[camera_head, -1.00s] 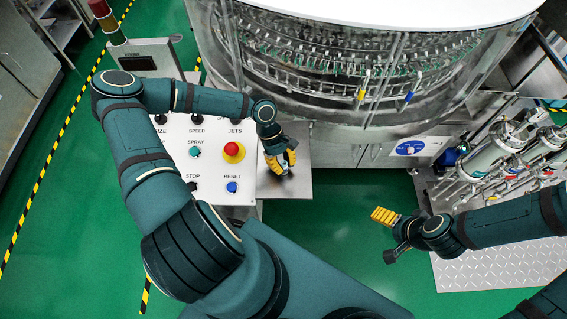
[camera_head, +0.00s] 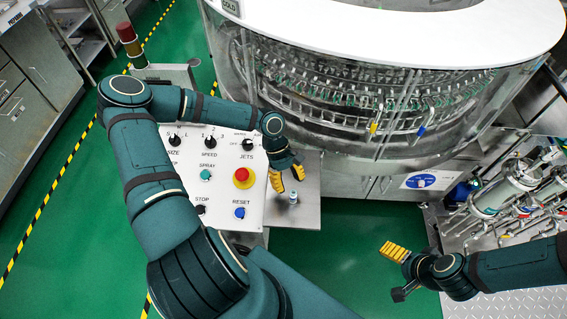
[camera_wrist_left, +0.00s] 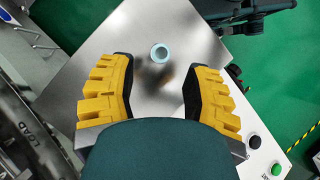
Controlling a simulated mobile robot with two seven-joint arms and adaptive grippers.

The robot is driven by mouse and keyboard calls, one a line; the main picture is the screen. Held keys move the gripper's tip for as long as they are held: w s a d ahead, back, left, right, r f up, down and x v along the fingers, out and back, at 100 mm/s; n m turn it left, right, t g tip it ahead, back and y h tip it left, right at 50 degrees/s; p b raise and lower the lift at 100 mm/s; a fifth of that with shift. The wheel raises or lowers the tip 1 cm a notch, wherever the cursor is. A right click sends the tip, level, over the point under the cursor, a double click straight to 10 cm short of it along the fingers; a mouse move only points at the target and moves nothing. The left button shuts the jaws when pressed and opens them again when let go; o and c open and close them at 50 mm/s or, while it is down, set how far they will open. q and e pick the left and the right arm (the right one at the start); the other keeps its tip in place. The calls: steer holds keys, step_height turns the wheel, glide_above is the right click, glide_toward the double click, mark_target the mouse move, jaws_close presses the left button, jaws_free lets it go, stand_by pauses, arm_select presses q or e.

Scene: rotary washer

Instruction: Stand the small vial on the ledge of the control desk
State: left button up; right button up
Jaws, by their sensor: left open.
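The small vial (camera_head: 293,197), pale with a light blue top, stands upright on the grey metal ledge (camera_head: 308,218) at the right side of the control desk (camera_head: 217,203). My left gripper (camera_head: 288,177) is open just above and behind the vial, apart from it. In the left wrist view the vial (camera_wrist_left: 159,53) shows from above as a pale blue ring, ahead of and between the spread yellow fingers (camera_wrist_left: 159,84). Nothing is held there. My right gripper (camera_head: 396,272) has its fingers spread, empty, over the green floor at the lower right.
The desk panel carries knobs and a red emergency button (camera_head: 243,176) left of the ledge. The rotary washer (camera_head: 370,110) stands behind the ledge. Pipes and filter housings (camera_head: 493,190) are at the right. Green floor lies open in front of the ledge.

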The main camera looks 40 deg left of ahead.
arm_select(q)
steer(key=v, duration=0.7)
steer(key=s+d+f+m+t+y, duration=0.1)
steer(key=s+d+f+m+t, duration=0.1)
steer(key=d+m, duration=0.4)
steer(key=s+d+f+m+t, duration=0.2)
steer(key=d+m, duration=0.4)
steer(key=d, duration=0.7)
steer(key=shift+s+f+y, duration=0.4)
steer(key=shift+s+f, duration=0.25)
steer(key=shift+f, duration=0.05)
